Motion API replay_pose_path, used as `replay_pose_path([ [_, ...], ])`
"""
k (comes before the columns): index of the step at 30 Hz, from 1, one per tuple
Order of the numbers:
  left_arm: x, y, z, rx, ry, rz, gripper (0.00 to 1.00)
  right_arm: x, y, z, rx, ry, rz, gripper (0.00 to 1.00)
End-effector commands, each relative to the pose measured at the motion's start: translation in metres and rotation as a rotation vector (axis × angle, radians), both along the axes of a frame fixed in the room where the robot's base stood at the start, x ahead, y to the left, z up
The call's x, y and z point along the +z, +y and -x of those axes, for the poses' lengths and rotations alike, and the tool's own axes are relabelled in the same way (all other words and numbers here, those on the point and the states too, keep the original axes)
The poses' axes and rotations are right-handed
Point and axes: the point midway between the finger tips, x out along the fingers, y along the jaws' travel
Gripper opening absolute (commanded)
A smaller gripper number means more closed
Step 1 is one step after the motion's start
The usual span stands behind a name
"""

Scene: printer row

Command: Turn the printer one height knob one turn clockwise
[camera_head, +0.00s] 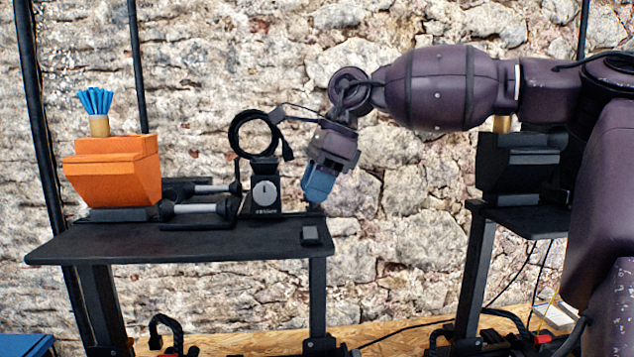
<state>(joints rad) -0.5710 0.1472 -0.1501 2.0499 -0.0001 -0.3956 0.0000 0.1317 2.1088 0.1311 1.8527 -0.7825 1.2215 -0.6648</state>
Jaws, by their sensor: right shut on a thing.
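My right gripper (318,186) reaches in from the right, angled down and left, over the back right of the black table (150,243). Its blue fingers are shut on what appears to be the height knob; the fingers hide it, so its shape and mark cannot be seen. A short dark part (315,210) shows just under the fingertips. To the left stands a black unit with a pale round dial (265,193), apart from the fingers. My left gripper is not in view.
An orange container (112,168) with a blue brush-like bundle (96,101) stands at the table's left. A small black block (311,236) sits at the front right. A second black unit (520,165) stands farther right.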

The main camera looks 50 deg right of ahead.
Motion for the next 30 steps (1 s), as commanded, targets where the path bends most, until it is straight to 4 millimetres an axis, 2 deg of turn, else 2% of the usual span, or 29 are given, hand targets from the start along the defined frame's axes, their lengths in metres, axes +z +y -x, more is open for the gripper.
replay_pose_path([
  [1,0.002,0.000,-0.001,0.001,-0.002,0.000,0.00,0.004,0.000,0.001,-0.043,-0.008,0.001,0.10],
  [12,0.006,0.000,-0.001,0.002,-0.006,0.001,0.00,0.003,0.002,0.001,-0.395,-0.007,0.003,0.10],
  [30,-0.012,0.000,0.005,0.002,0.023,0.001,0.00,0.000,0.004,0.001,-0.960,-0.005,0.005,0.10],
])
